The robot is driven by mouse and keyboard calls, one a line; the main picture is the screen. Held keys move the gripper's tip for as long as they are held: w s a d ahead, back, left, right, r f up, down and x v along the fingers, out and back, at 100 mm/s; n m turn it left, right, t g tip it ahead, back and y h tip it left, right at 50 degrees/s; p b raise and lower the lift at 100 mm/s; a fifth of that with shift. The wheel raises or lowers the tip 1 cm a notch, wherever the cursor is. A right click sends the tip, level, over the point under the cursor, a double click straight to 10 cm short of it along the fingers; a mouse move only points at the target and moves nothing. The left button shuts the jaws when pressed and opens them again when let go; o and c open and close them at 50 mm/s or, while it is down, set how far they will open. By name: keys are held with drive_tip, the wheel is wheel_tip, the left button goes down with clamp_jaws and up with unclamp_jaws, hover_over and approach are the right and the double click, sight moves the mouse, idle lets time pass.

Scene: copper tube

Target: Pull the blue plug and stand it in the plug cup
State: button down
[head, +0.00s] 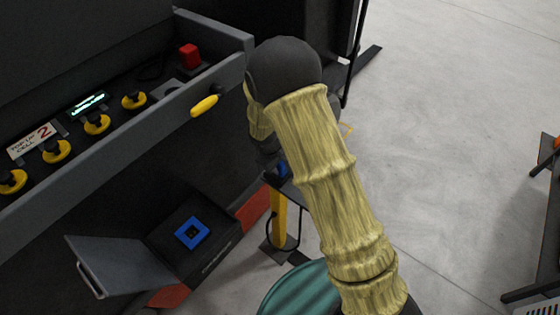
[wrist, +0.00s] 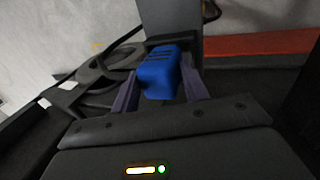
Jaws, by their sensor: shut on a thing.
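The blue plug (wrist: 158,74) is between the two fingers of my gripper (wrist: 160,88) in the wrist view, and the gripper is shut on it. A dark grey upright part stands right behind the plug; I cannot tell whether the plug touches it. In the head view a small bit of blue (head: 283,170) shows beside my arm, above a dark plate on a yellow post. My arm hides most of the gripper there. A blue square frame (head: 192,232) sits in an open dark box at lower left. I cannot make out for certain which part is the plug cup.
A grey-edged control panel (head: 120,125) with yellow-ringed knobs and a red button fills the upper left. The box's grey lid (head: 108,262) hangs open. A yellow post (head: 278,218) stands beside the box, near a green ribbed drum (head: 300,290). Floor at right is largely clear.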

drive_tip(key=shift+w+f+b, duration=0.1)
drive_tip(key=shift+f+b, duration=0.5)
drive_tip(key=shift+f, duration=0.25)
unclamp_jaws()
idle(0.4)
drive_tip(key=shift+r+p, duration=0.65)
drive_tip(key=shift+r, duration=0.2)
drive_tip(key=shift+d+r+p, duration=0.15)
drive_tip(key=shift+r+p, duration=0.15)
drive_tip(key=shift+r, duration=0.05)
drive_tip(key=shift+a+r+p, duration=0.25)
drive_tip(key=shift+r+p, duration=0.55)
drive_tip(key=shift+r, duration=0.25)
drive_tip(key=shift+d+r+p, duration=0.1)
drive_tip(key=shift+r+p, duration=0.65)
drive_tip(key=shift+r, duration=0.25)
drive_tip(key=shift+r+p, duration=1.75)
drive_tip(key=shift+r, duration=0.6)
